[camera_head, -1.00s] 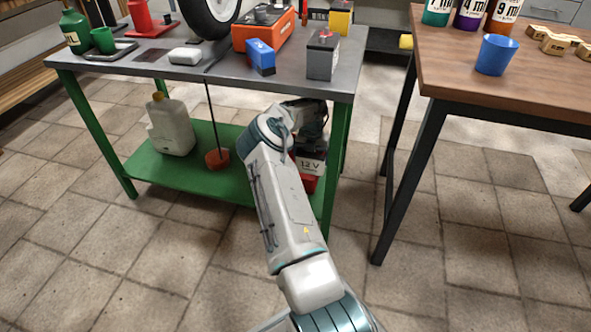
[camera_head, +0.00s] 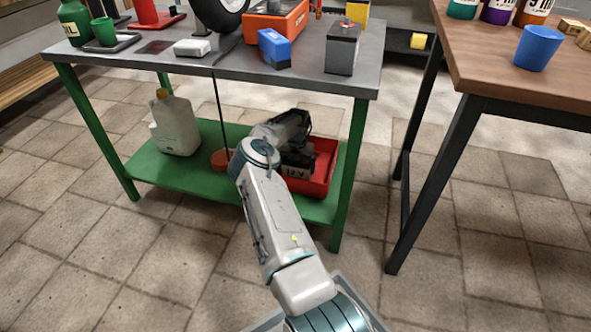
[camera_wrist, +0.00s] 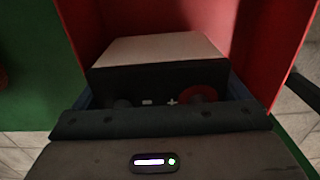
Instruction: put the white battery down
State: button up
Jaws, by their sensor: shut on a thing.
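The white battery (camera_head: 296,171), with a black top and a "12 V" label, is at the red bin (camera_head: 321,180) on the green lower shelf. In the wrist view the battery (camera_wrist: 158,48) shows its pale side and its black top with a plus mark and a red terminal ring. Red bin walls (camera_wrist: 275,40) stand behind it and to its sides. My gripper (camera_wrist: 160,103) is shut on the battery from its top side. My arm hides part of the battery in the head view. I cannot tell whether its underside touches the bin floor.
A green workbench (camera_head: 110,62) stands over the shelf, and its front right leg (camera_head: 349,180) is close to the bin. A white jug (camera_head: 176,124) and an orange-brown round base (camera_head: 221,158) are on the shelf to the left. A wooden table (camera_head: 490,72) stands right.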

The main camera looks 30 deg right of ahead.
jog(key=shift+w+f, duration=0.1)
jog(key=shift+f, duration=0.75)
jog(key=shift+f, duration=0.1)
jog(key=o, duration=1.6)
jog(key=shift+f, duration=0.1)
jog(key=shift+c, duration=0.2)
notch_tip(320, 180, up, 12)
jog(key=p, duration=0.4)
jog(key=shift+p, duration=0.3)
